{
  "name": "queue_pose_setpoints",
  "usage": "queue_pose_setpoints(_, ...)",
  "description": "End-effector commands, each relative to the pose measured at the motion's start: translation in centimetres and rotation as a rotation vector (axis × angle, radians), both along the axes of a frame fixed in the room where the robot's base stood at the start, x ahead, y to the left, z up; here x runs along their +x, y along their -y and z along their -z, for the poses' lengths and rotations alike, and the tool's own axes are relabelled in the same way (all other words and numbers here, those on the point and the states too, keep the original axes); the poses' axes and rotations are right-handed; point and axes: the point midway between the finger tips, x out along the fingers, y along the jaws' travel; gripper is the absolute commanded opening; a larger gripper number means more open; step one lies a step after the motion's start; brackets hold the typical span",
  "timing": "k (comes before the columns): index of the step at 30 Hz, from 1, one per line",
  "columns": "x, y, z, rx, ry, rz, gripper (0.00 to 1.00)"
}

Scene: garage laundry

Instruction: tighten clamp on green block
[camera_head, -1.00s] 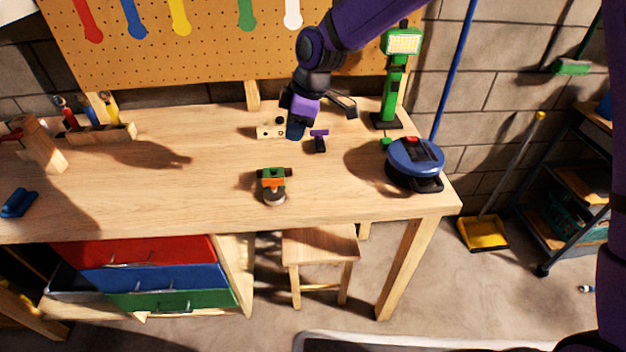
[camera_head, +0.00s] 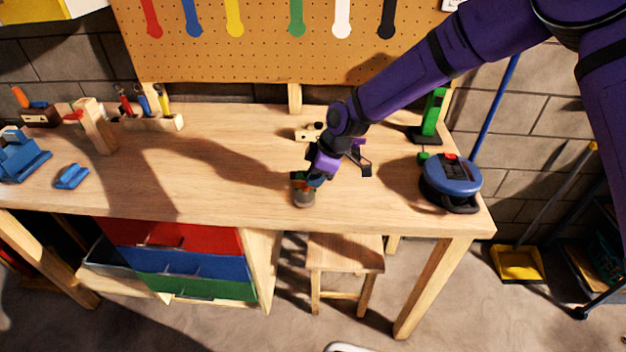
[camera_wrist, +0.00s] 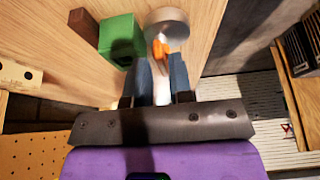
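The green block (camera_wrist: 121,38) lies on the workbench with a brown bar (camera_wrist: 84,33) sticking out at one end. In the wrist view, an orange clamp part (camera_wrist: 160,48) and a round grey disc (camera_wrist: 168,22) sit beside it. In the head view, the grey-brown disc (camera_head: 303,199) shows at the bench's front, and my arm partly hides the block and clamp. My gripper (camera_wrist: 161,62) points at the clamp. Its two fingers are apart, with the orange part between or just beyond their tips. I cannot tell whether they touch it.
A blue round machine (camera_head: 452,180) and a green lamp stand (camera_head: 431,115) are at the bench's right. A drilled wooden piece (camera_head: 307,134) lies behind my gripper. A stool (camera_head: 345,254) stands below the front edge.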

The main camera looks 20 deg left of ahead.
Motion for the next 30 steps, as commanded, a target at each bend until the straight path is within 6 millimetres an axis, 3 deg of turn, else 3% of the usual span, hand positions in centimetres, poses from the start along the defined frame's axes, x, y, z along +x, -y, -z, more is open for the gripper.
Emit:
queue_pose_setpoints(6,-0.1,-0.6,1.4,0.001,0.001,0.0,0.2)
queue_pose_setpoints(15,-0.1,-0.6,1.5,0.0,0.001,0.0,0.2)
queue_pose_setpoints(18,-0.1,-0.6,1.5,0.0,0.001,0.001,0.0)
queue_pose_setpoints(30,-0.3,-0.6,1.5,-0.001,0.001,0.038,0.0)
